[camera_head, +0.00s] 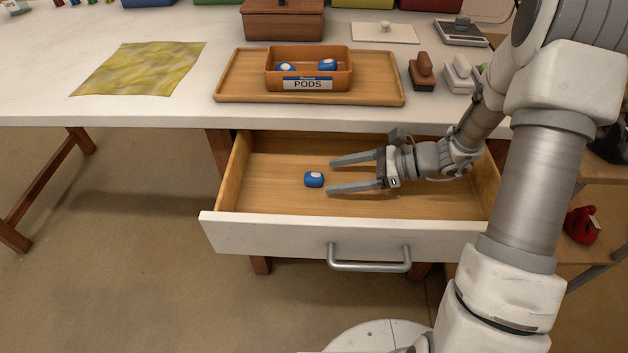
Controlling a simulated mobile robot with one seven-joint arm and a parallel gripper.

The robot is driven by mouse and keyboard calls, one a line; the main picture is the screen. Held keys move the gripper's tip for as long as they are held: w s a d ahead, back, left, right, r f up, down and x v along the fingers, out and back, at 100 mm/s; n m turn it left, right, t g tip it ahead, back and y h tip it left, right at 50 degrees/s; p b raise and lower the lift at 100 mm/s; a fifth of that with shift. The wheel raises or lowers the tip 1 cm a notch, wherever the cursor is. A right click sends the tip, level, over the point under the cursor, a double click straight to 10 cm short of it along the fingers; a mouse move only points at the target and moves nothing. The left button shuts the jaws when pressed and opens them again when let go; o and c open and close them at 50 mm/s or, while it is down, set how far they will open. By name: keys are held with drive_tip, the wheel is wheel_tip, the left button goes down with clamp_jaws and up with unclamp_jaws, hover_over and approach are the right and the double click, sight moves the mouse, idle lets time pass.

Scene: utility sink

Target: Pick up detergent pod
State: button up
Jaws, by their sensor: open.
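A blue detergent pod (314,179) with a white patch lies on the wooden floor of the open drawer (265,203), left of the middle. My gripper (329,178) reaches into the drawer from the right. Its two long grey fingers are spread apart and point left. The pod is just beyond the fingertips, and nothing is between the fingers. Two more blue and white pods (286,68) (327,65) sit in a brown box labelled PODS (343,80). The box stands on a wooden tray (235,87) on the table.
The drawer's white front (280,235) with its metal handle (369,266) and the side walls surround the gripper. The tabletop edge overhangs the drawer's back. A yellow cloth (140,68), a brown stamp (422,72) and a wooden chest (284,20) are on the table.

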sight(321, 177)
drive_tip(key=b+x, duration=0.1)
drive_tip(key=x, duration=0.3)
drive_tip(key=shift+w+a+f+b, duration=0.15)
drive_tip(key=shift+w+a+b, duration=0.05)
drive_tip(key=shift+a+b, duration=0.15)
drive_tip(key=shift+d, duration=0.1)
clamp_jaws()
